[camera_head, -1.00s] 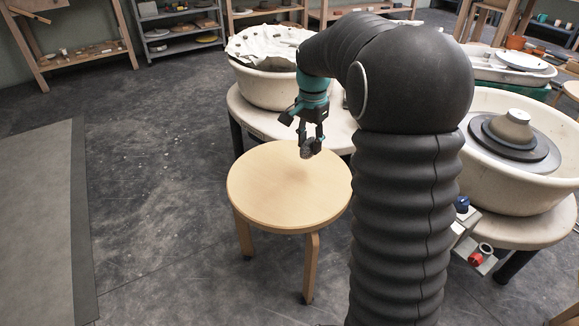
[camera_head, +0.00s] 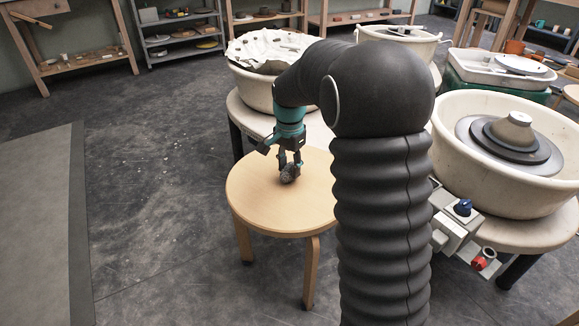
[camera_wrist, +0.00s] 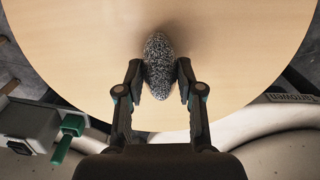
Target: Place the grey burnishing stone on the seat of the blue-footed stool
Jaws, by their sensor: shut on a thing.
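The grey speckled burnishing stone (camera_head: 289,175) is between the fingertips of my gripper (camera_head: 288,168), over the round wooden seat of a stool (camera_head: 270,212). In the wrist view, the oval stone (camera_wrist: 159,65) is pinched on both sides by my gripper (camera_wrist: 159,82), with the pale seat (camera_wrist: 75,55) behind it.
Pottery wheels with cream basins stand behind and to the right; one basin (camera_head: 452,145) is near my arm. A control box (camera_head: 455,220) with blue and red knobs juts out by the right wheel. Open floor (camera_head: 150,210) lies to the left.

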